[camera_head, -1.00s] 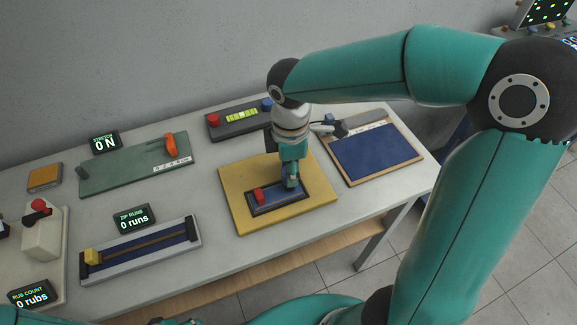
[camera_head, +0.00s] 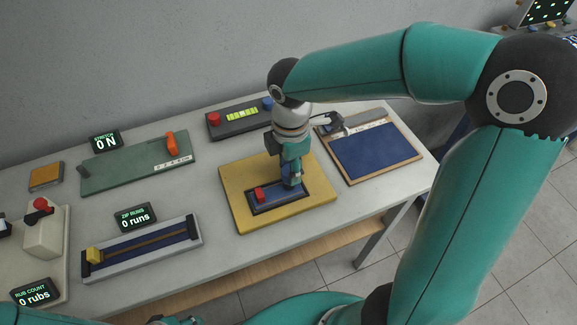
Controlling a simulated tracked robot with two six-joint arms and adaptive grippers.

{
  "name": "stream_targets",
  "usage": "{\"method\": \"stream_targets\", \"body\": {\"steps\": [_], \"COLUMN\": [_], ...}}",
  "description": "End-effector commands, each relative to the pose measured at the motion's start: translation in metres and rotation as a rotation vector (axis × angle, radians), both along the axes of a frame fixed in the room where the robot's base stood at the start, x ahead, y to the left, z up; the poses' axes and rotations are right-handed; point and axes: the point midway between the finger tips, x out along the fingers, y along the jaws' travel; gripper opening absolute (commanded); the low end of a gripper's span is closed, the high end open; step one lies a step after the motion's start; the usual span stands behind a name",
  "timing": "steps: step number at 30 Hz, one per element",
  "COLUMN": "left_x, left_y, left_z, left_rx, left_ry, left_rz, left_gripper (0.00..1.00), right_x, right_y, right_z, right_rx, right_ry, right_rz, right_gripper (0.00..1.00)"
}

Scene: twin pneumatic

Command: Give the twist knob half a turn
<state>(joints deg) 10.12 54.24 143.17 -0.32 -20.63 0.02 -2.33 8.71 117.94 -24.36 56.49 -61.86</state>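My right gripper (camera_head: 292,180) points straight down over the right end of a dark blue inset panel (camera_head: 262,208) on a yellow board (camera_head: 232,188). A red block (camera_head: 259,194) shows at the left part of this panel. Whatever lies under the fingertips is hidden, and I cannot tell whether they are open or shut, or touching anything. No thing is clearly recognisable as the twist knob. A dark box (camera_head: 235,122) behind has a red knob (camera_head: 213,118) and a blue knob (camera_head: 267,103) beside a lit yellow-green bar. My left gripper is not in view.
A blue pad in a wooden frame (camera_head: 415,155) lies to the right. A green board with an orange handle (camera_head: 171,144), a slide track with a yellow block (camera_head: 94,255) and a white block with a red ball (camera_head: 41,206) stand to the left. Small counter displays stand between.

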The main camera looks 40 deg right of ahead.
Motion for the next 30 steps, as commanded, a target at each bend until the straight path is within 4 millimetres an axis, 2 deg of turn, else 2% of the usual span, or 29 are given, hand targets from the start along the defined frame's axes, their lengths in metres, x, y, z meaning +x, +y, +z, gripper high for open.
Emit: {"method": "stream_targets", "body": {"steps": [1,3,4,13,17,20,30], "left_x": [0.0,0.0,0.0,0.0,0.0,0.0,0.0], "left_y": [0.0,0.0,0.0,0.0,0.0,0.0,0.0], "left_z": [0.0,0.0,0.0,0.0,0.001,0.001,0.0], "left_rx": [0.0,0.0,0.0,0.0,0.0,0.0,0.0], "left_ry": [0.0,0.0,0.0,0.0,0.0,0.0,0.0], "left_rz": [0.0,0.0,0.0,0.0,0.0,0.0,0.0], "left_gripper": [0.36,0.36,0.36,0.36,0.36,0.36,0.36], "right_x": [0.001,0.001,0.001,0.0,0.001,0.001,0.001], "right_y": [-0.001,-0.001,0.0,0.0,0.0,0.0,0.0], "right_z": [0.002,0.001,0.001,0.0,0.008,0.02,0.086], "right_rx": [-0.001,0.0,0.0,0.001,0.001,0.0,0.001], "right_ry": [-0.006,-0.004,-0.004,0.001,-0.002,-0.003,-0.004], "right_rz": [-0.001,-0.001,-0.001,-0.001,-0.002,-0.002,-0.002], "right_gripper": [0.49,0.6,0.63,0.63,0.63,0.63,0.63]}}
